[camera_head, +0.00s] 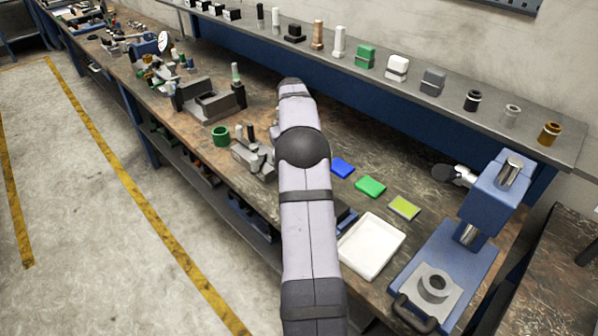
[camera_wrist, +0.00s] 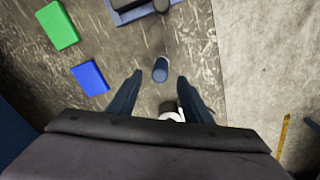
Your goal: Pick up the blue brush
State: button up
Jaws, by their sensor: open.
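A small dark-blue rounded piece (camera_wrist: 160,69), seen nearly end-on, stands just beyond and between the fingertips in the wrist view. It may be the blue brush, but its bristles cannot be made out. My gripper (camera_wrist: 159,78) is open, with one dark finger on each side of that piece and a gap to both. Nothing is held. In the head view my own arm hides the gripper and the bench around it, and I cannot pick out a brush there.
A blue pad (camera_head: 342,167), a green pad (camera_head: 370,187) and a yellow-green pad (camera_head: 404,207) lie right of my arm. A white tray (camera_head: 372,246) and a blue microscope-like stand (camera_head: 448,258) are nearer. A black-and-white piece (camera_wrist: 169,108) sits between the fingers' bases.

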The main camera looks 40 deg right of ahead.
jog(key=shift+s+y, duration=0.4)
jog(key=shift+s, duration=0.15)
jog(key=shift+a+f+p, duration=0.1)
jog(key=shift+f+p, duration=1.95)
jog(key=shift+f, duration=1.65)
grip_shut()
